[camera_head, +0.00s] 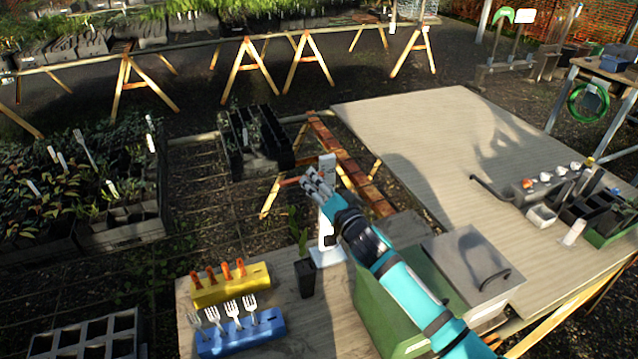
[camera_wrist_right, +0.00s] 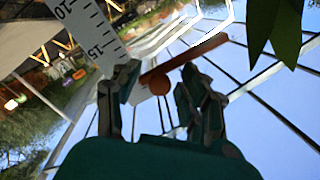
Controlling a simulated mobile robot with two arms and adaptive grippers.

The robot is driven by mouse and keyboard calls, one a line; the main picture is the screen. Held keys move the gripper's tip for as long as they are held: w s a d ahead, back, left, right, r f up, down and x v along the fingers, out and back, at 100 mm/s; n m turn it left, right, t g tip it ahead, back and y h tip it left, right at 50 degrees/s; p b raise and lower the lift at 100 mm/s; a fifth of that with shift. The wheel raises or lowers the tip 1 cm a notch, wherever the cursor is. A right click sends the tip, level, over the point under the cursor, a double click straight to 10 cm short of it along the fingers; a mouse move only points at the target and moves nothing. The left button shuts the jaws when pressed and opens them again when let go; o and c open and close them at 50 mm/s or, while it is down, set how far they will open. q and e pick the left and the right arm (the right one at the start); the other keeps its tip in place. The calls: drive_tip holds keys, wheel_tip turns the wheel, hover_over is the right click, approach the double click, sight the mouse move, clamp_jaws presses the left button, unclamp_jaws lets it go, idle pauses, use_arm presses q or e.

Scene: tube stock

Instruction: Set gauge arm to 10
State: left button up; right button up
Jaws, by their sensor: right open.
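The gauge is a white upright post (camera_head: 326,232) with a white base on the near wooden bench. An orange-brown gauge arm (camera_wrist_right: 195,53) runs slantwise beside the scale, with a round orange knob (camera_wrist_right: 160,84). My right gripper (camera_head: 318,183) is at the upper part of the post and hides some of it. In the wrist view its fingers (camera_wrist_right: 160,95) are apart, with the knob showing between them. I cannot tell whether they touch it. My left gripper is out of view.
A potted plant in a black pot (camera_head: 305,278) stands close left of the gauge; leaves (camera_wrist_right: 275,25) hang near my right gripper. A green bin (camera_head: 372,310) and grey lidded box (camera_head: 470,262) stand right. Yellow (camera_head: 232,290) and blue (camera_head: 240,341) tool holders sit front left.

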clamp_jaws()
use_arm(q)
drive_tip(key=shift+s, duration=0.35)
